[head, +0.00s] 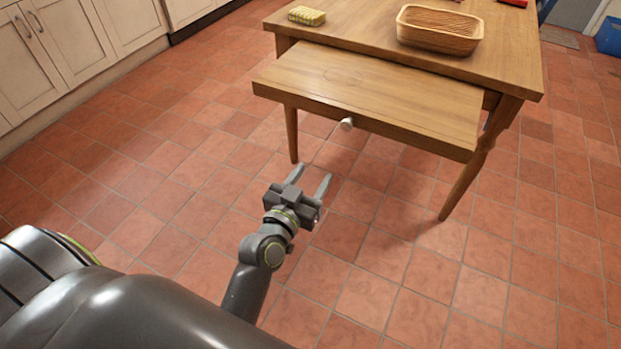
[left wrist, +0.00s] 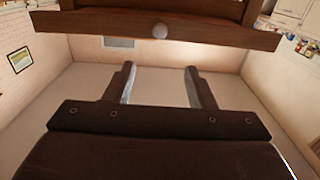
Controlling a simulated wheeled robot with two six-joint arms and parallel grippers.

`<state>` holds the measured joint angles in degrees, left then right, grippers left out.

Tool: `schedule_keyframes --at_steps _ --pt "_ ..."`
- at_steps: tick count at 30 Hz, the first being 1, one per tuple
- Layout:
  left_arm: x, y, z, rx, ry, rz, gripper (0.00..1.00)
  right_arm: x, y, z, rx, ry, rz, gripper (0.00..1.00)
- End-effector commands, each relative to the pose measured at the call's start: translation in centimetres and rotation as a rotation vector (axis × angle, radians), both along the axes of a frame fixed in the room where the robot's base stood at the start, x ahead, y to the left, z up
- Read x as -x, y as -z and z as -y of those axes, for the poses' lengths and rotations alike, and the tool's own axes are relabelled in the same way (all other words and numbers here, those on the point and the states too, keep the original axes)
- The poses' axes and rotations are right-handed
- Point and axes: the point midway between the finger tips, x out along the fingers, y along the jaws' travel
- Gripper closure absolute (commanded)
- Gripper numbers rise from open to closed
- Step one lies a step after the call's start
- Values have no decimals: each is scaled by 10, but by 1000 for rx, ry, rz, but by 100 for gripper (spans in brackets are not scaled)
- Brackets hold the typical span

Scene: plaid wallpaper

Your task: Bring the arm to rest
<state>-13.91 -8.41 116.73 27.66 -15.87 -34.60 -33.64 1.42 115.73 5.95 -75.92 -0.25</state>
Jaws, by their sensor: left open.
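My left gripper (head: 309,178) is open and empty, low over the tiled floor in front of the wooden table (head: 510,75). Its two fingers are spread and point toward the table. The table's drawer (head: 390,92) is pulled out, with a round knob (head: 346,124) on its front. The gripper is apart from the knob, nearer to me and lower. In the left wrist view the open fingers (left wrist: 160,82) show below the drawer front (left wrist: 210,32) and its knob (left wrist: 160,31). My right gripper is in neither view.
A wicker basket (head: 438,35) and a yellow patterned block (head: 307,16) are on the tabletop. Pale cabinets (head: 75,45) line the wall at upper left. The red tiled floor (head: 190,170) around the gripper is clear. A blue object (head: 608,36) stands at far right.

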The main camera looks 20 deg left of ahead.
Motion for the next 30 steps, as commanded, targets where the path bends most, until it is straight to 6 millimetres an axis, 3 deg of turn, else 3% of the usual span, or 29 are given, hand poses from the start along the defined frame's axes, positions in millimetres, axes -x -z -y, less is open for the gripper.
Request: schedule_keyframes --at_steps 9,11,14,17,21,25,30 --pt "1 3 0 0 3 -11 50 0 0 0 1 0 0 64" --pt "4 12 0 1 13 -43 50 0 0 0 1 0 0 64" --pt "18 44 1 3 49 -169 50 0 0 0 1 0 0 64" --pt "48 94 0 17 86 -385 50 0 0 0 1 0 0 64" --pt "112 165 -12 47 91 -733 50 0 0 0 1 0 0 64" --pt "172 208 -26 70 49 -1003 50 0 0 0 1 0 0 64" --pt "245 240 -45 93 -39 -1284 50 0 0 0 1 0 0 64"
